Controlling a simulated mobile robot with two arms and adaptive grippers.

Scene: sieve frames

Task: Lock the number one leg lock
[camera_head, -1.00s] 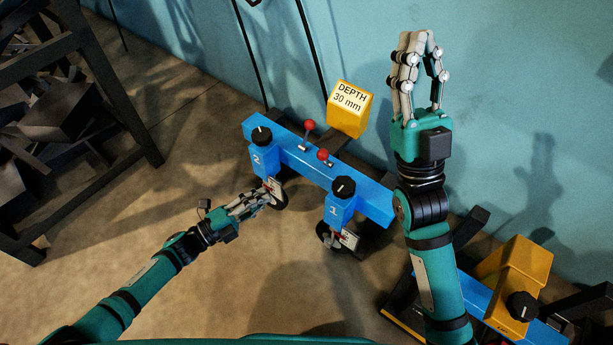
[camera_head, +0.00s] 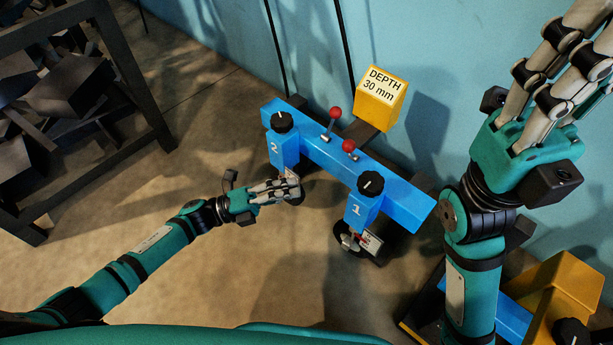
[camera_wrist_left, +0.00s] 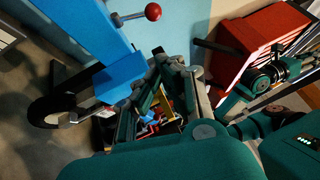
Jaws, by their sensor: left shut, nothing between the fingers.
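The blue leg marked 1 (camera_head: 359,212) has a black knob (camera_head: 370,184) on top. At its foot are a dark round wheel, a small white plate (camera_head: 371,241) and a small red part (camera_head: 361,239), probably the lock. My left gripper (camera_head: 293,189) is shut and empty, to the left of leg 1 and at the foot of the blue leg marked 2 (camera_head: 284,150). Its fingers overlap that foot in the picture; I cannot tell if they touch. My right gripper (camera_head: 575,55) is raised at the upper right, fingertips cut off by the frame edge.
Two red-ball levers (camera_head: 335,113) stand on the blue crossbar (camera_head: 400,193), with a yellow "DEPTH 30 mm" block (camera_head: 381,98) behind. A dark rack (camera_head: 140,75) stands left. Floor in front of the legs is clear. The left wrist view shows a red cabinet (camera_wrist_left: 255,45).

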